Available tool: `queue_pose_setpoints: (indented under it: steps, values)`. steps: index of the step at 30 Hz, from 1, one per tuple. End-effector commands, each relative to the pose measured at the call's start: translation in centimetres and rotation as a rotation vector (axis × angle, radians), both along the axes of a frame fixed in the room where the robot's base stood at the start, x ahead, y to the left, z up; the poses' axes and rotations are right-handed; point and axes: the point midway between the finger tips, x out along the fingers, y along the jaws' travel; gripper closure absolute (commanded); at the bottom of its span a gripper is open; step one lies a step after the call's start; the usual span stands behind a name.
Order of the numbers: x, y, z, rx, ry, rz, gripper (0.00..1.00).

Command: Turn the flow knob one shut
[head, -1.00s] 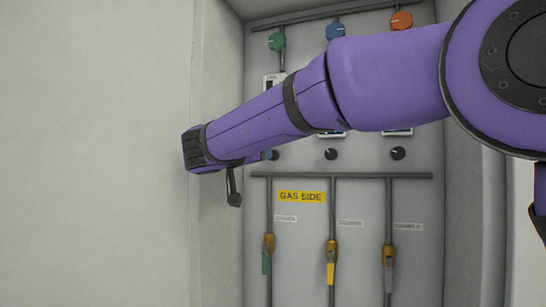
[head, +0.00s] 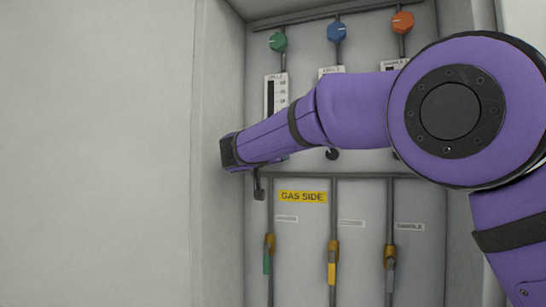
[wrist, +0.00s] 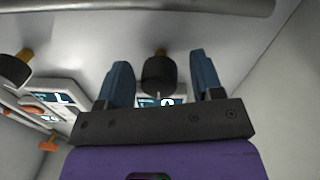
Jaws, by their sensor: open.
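Flow knob one appears to be the dark round knob (wrist: 158,75) in the wrist view, the one nearest the side wall. My gripper (wrist: 158,60) is open, with one blue finger on each side of this knob. The knob lies between the fingers in the picture, with a visible gap at each side. How deep the fingers reach beside it is hard to tell.
A neighbouring dark knob (wrist: 14,70) is at the left of the wrist view, and a grey pipe (wrist: 150,8) crosses the top. In the head view, green (head: 278,42), blue (head: 336,32) and orange (head: 402,22) knobs are above. Valves with green (head: 267,264) and yellow (head: 332,273) handles hang below.

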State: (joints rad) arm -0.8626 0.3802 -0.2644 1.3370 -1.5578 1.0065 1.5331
Motion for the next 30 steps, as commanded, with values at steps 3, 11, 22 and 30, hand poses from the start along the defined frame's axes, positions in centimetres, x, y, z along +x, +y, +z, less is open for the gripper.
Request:
queue_pose_setpoints:
  steps: [3, 11, 22, 30]
  values:
    - [-0.01, -0.01, 0.00, 0.000, 0.000, 0.000, 0.51]
    - [-0.02, 0.00, 0.00, 0.000, 0.000, 0.000, 0.88]
    - [-0.04, -0.01, 0.00, -0.088, 0.031, 0.000, 0.88]
    - [-0.03, -0.09, 0.00, -0.288, 0.105, -0.002, 0.88]
